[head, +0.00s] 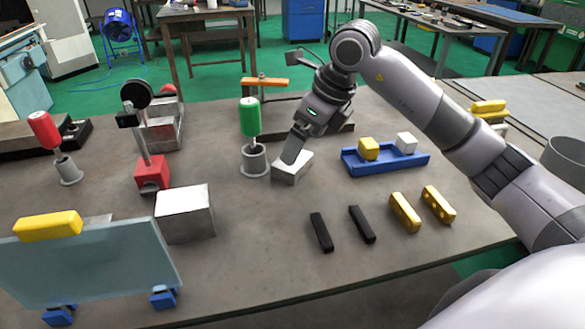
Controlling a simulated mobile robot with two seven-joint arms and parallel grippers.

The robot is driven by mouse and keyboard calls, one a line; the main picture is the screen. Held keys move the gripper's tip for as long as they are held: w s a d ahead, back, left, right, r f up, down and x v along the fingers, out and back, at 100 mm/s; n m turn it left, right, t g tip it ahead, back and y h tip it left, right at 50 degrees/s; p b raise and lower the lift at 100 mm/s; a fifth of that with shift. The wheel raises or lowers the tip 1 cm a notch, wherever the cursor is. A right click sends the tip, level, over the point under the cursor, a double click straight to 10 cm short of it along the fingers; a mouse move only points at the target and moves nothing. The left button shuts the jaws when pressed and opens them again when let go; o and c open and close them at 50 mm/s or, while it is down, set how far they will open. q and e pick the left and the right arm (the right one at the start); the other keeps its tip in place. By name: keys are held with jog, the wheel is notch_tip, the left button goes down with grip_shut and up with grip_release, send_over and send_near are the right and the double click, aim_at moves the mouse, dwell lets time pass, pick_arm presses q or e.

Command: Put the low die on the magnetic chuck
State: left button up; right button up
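My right gripper (291,152) comes in from the right and points down at a low, flat, pale metal block (290,170) on the bench. Its fingertips overlap the block's top left part; I cannot tell whether they touch it or how far apart they are. A larger grey metal block (186,214) stands on the bench to the left, with clear space between it and the gripper. No labels show, so I cannot tell for sure which block is the low die and which is the magnetic chuck. My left gripper is not in view.
A green-handled tool in a grey holder (254,161) stands close left of the gripper. A blue tray (388,168) holds a yellow and a white block. Black bars (321,232) and yellow blocks (405,212) lie in front. A red-based stand (152,176) and translucent panel (95,265) are left.

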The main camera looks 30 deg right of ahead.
jog(key=x, duration=0.5)
jog(key=shift+w+a+f, duration=0.1)
jog(key=shift+w+f, duration=0.1)
jog(key=shift+w, duration=0.05)
jog(key=shift+c, duration=0.3)
jog(key=c, duration=1)
jog(key=shift+r, duration=0.1)
jog(key=c, duration=0.6)
